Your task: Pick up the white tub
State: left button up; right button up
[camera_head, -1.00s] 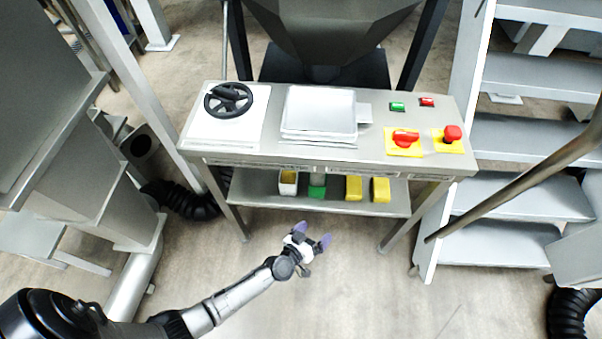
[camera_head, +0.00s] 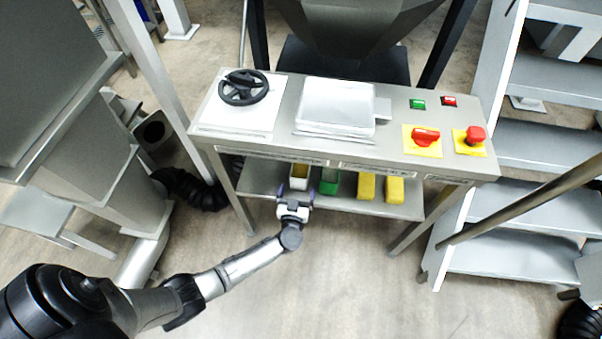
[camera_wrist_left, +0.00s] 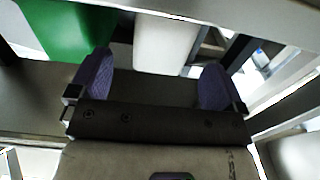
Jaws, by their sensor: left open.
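The white tub (camera_head: 299,176) stands on the lower shelf under the table, at the left of a row, with something yellowish inside. My left gripper (camera_head: 296,190) is at the shelf's front edge, just in front of the tub. In the left wrist view the white tub (camera_wrist_left: 165,44) shows beyond and between the two purple fingertips of the left gripper (camera_wrist_left: 156,85). The fingers are apart, with nothing between them that I can make out. The tub's upper part is cut off in that view. My right gripper is not in view.
A green tub (camera_head: 329,182) stands right beside the white one, also in the wrist view (camera_wrist_left: 66,28). Two yellow blocks (camera_head: 367,186) lie further right on the shelf (camera_head: 347,204). The tabletop (camera_head: 390,148) overhangs the shelf. Open floor lies in front.

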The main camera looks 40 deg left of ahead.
aim_at(298, 184)
pick_arm(q)
jog(key=shift+x, duration=0.9)
jog(key=shift+w+a+f+b, duration=0.25)
jog(key=shift+w+b, duration=0.2)
jog(key=shift+b, duration=0.35)
jog(key=b+x, duration=0.2)
jog(key=x, duration=0.1)
jog(key=shift+a, duration=0.1)
jog(key=shift+w+a+r+b, duration=0.15)
jog(key=shift+w+a+b, duration=0.2)
jog(key=shift+w, duration=0.2)
jog(key=shift+d, duration=0.1)
jog(key=shift+s, duration=0.1)
jog(key=shift+c, duration=0.5)
jog(key=c, duration=1.1)
